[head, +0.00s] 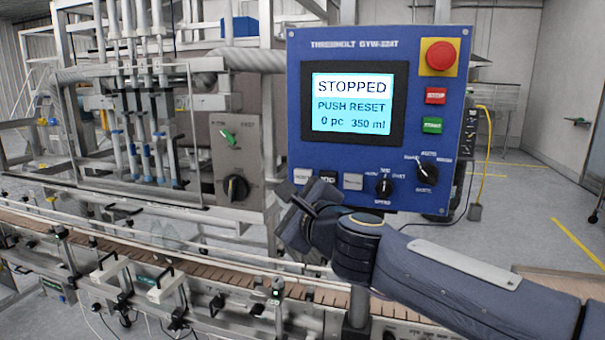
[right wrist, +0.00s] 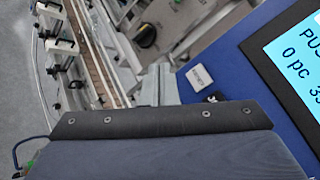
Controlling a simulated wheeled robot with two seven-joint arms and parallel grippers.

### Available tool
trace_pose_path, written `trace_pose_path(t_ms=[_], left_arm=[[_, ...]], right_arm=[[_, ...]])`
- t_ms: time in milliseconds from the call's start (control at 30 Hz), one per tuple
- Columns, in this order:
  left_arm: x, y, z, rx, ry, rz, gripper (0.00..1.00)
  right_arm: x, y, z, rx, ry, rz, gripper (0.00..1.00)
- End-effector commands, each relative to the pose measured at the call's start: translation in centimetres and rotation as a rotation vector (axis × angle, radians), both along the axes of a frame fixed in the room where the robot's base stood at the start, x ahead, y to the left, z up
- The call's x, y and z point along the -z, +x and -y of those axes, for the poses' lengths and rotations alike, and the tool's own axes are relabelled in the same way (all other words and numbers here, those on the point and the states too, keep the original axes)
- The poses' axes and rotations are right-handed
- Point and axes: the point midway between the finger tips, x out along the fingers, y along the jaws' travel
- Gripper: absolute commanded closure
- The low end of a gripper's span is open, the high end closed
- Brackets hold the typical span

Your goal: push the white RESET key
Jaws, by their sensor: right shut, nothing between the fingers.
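The blue control panel (head: 295,110) has a row of small keys along its lower left edge. A white key (head: 302,176) is leftmost, a black key (head: 327,177) is beside it, and another pale key (head: 353,181) is to their right. The lettering is too small to read surely, so I cannot tell which is RESET. In the right wrist view a white key (right wrist: 200,76) shows near the panel edge. My right gripper (head: 308,200) is shut and empty, just below and in front of the keys; contact cannot be told. My left gripper is not in view.
The screen (head: 352,102) reads STOPPED, PUSH RESET, 0 pc, 350 ml. A red emergency button (head: 440,56), red key (head: 436,96), green key (head: 432,125) and two black knobs (head: 384,186) (head: 427,172) share the panel. A conveyor (head: 160,255) runs below left.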

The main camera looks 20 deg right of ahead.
Motion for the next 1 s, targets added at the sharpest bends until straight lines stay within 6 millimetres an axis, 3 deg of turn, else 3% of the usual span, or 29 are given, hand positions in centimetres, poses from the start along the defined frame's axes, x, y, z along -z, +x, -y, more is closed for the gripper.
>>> trace_pose_path(t_ms=[433, 1000], left_arm=[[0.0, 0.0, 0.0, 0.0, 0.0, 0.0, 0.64], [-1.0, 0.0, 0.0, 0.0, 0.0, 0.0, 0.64]], right_arm=[[0.1, 0.7, 0.5, 0.001, -0.002, -0.001, 1.0], [0.0, 6.5, 4.5, 0.0, -0.003, -0.001, 1.0]])
